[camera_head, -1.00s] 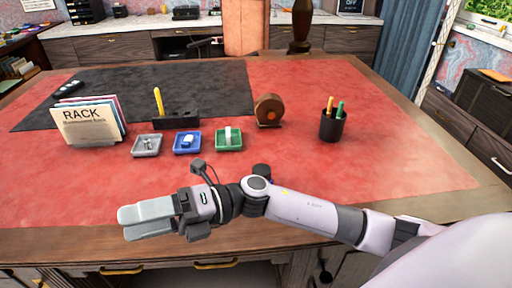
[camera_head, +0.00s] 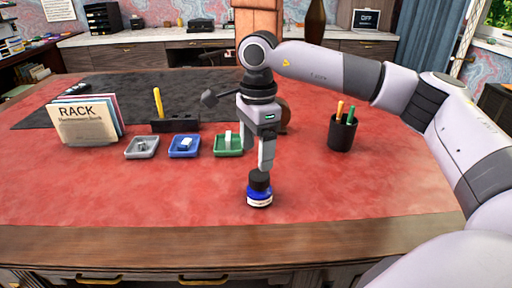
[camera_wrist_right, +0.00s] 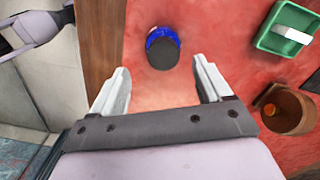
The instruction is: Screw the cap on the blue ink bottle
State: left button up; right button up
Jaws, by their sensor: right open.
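The blue ink bottle (camera_head: 260,199) stands upright on the red desk top near its front edge. A black cap (camera_head: 259,180) sits on top of it; I cannot tell how tightly it is seated. My right gripper (camera_head: 266,160) points down just above the cap, one finger hiding the other. In the right wrist view, the right gripper (camera_wrist_right: 160,68) is open and empty. The cap (camera_wrist_right: 163,54) and the bottle's blue body (camera_wrist_right: 158,34) show just past the fingertips, between the two fingers in the picture. My left gripper is not in view.
Grey (camera_head: 142,153), blue (camera_head: 184,153) and green (camera_head: 222,152) trays holding small items stand behind and left of the bottle. A pen cup (camera_head: 342,135) is at right, a card rack (camera_head: 86,122) at left. A brown round object (camera_wrist_right: 289,108) stands partly hidden behind my gripper.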

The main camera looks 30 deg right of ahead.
aim_at(259, 175)
jog(key=shift+d+r, duration=0.1)
jog(key=shift+d, duration=0.35)
jog(key=shift+f, duration=0.25)
notch_tip(259, 175, down, 6)
jog(key=shift+f, duration=0.25)
jog(key=shift+c, duration=0.3)
jog(key=c, duration=1)
